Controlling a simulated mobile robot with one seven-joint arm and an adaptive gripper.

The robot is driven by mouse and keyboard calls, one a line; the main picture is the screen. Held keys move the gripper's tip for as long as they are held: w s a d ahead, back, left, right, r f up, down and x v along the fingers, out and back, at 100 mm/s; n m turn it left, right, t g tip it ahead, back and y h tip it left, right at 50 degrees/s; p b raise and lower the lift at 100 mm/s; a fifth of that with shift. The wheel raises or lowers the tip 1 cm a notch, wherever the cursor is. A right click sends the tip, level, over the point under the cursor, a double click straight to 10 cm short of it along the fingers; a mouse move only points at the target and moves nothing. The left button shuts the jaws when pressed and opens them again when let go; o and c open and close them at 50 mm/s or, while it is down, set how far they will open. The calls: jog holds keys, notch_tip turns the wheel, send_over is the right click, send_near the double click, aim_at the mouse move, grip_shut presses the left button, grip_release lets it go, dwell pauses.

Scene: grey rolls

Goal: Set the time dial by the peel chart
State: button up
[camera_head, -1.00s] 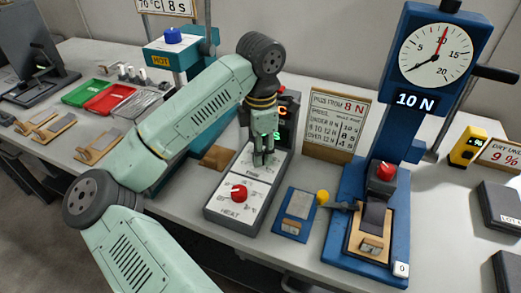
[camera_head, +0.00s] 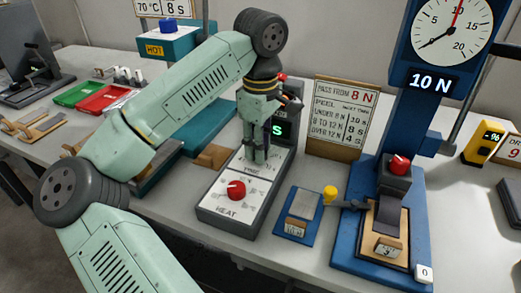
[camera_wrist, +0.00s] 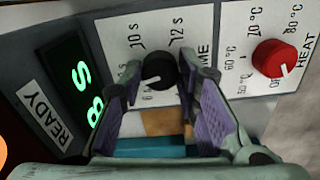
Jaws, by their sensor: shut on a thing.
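The time dial is a black knob (camera_wrist: 160,70) with a white mark, on the white panel of the control box (camera_head: 210,209). In the head view my fingers hide it. My gripper (camera_head: 256,155) points down at the panel, and in the wrist view its purple-padded fingers (camera_wrist: 161,84) are shut on the knob from both sides. Labels 10 s and 12 s show beside it; lower ones are partly covered. The green display (camera_wrist: 78,88) reads 8 S. The peel chart (camera_head: 338,117) stands behind, headed "pass from 8 N", with rows of peel ranges and times.
The red heat knob (camera_head: 236,190) is on the same panel, near my gripper. The blue peel tester (camera_head: 398,190) at right shows 10 N. Green (camera_head: 78,94) and red (camera_head: 118,97) trays lie left.

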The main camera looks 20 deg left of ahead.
jog(key=shift+m+b, duration=0.35)
jog(key=shift+m, duration=0.75)
jog(key=o, duration=1.2)
jog(key=shift+c, duration=0.2)
notch_tip(320, 180, up, 12)
